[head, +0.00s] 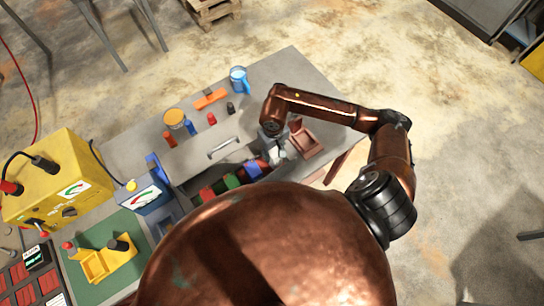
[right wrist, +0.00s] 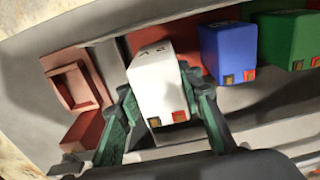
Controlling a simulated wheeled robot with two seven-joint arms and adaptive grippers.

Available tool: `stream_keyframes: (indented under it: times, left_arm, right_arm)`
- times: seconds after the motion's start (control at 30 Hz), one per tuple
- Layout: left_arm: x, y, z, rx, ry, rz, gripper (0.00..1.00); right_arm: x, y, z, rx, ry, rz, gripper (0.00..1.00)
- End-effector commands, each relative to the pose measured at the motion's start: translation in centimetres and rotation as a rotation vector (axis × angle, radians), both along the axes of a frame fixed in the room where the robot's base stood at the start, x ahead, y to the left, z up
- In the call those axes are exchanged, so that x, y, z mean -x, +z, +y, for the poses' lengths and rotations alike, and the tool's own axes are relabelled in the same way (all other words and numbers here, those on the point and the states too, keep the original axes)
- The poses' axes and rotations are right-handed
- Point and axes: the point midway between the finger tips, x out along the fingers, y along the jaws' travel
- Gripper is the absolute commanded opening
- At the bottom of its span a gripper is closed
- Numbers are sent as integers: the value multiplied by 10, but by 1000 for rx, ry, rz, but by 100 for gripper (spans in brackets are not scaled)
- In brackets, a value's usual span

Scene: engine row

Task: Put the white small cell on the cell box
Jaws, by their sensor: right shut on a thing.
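The white small cell (right wrist: 158,82) is a white block with small coloured contacts at its lower end. In the right wrist view it sits between the two green fingers of my right gripper (right wrist: 162,115), which is shut on it. In the head view the gripper (head: 275,147) points down at the right part of the grey table, and a bit of the white cell (head: 278,155) shows below it. A reddish-brown box (head: 307,142) with a recess, which looks like the cell box, stands just right of the gripper; it is at the left in the right wrist view (right wrist: 74,88). My left gripper is out of view.
A blue cell (right wrist: 228,52) and a green cell (right wrist: 285,38) stand right of the white one in the wrist view. A silver handle (head: 223,148), orange tool (head: 210,98) and blue mug (head: 239,79) are on the table. A yellow meter (head: 65,190) stands left.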

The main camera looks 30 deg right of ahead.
Motion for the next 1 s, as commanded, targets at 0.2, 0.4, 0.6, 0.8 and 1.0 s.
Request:
stream_keyframes:
  times: [0.2,0.4,0.6,0.8,1.0]
  left_arm:
    - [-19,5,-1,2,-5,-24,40]
    - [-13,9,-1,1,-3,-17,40]
    - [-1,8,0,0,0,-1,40]
    - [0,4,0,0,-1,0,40]
    - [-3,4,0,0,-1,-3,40]
  right_arm:
    - [-1,-13,1,-1,1,0,0]
    - [-1,-37,2,-2,1,-2,0]
    - [-2,-40,1,0,2,-4,0]
    - [-2,-43,1,1,3,-4,0]
    - [-1,-43,1,1,3,-2,44]
